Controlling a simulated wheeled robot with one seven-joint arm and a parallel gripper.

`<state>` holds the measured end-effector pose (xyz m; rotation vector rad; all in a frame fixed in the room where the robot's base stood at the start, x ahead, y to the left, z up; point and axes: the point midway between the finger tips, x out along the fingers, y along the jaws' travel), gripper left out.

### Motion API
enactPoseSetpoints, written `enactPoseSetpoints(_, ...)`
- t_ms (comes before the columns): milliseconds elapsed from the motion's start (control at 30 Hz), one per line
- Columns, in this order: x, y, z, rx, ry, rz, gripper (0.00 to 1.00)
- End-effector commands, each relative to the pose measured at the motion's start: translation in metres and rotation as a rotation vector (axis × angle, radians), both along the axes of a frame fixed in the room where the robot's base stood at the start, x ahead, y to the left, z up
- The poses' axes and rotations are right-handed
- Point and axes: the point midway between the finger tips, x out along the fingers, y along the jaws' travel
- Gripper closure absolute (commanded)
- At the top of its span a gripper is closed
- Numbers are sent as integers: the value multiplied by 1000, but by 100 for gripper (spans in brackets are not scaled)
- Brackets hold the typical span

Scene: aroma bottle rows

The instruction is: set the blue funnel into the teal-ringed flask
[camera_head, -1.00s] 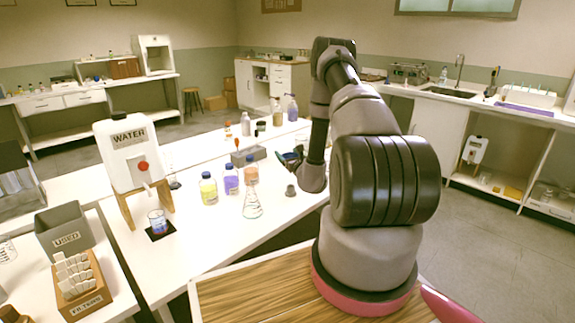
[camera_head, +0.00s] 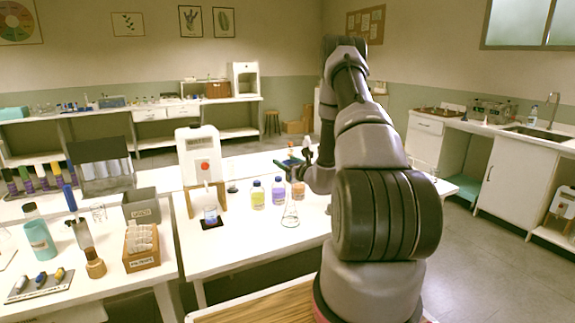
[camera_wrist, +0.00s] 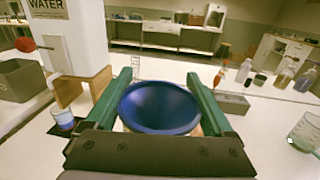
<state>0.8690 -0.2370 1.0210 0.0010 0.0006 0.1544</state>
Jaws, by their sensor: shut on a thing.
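My gripper (camera_wrist: 160,100) is shut on the blue funnel (camera_wrist: 160,106), its wide mouth facing up between the green fingers. In the head view my gripper (camera_head: 292,161) is above the white bench, near the capped bottles, and the funnel there is small and hard to make out. A clear conical flask (camera_head: 290,214) stands upright on the bench in front of the bottles, lower in the picture than my gripper. Its ring colour is too small to tell. The funnel's stem is hidden in the wrist view.
A water dispenser (camera_head: 197,150) on a wooden stand has a small beaker (camera_head: 210,215) below it. Yellow (camera_head: 257,196) and purple (camera_head: 278,191) bottles stand near the flask. A grey bin (camera_head: 141,207) and a filter block (camera_head: 141,246) are on the left bench. The bench front is clear.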

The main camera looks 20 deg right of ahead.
Motion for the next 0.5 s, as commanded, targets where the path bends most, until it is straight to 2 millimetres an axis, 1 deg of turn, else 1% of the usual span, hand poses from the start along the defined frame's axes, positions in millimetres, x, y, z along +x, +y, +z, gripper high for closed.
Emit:
enactPoseSetpoints(267,0,0,-3,0,0,-1,65)
enactPoseSetpoints(367,0,0,-9,0,0,-1,65)
enactPoseSetpoints(500,0,0,-22,0,1,0,65)
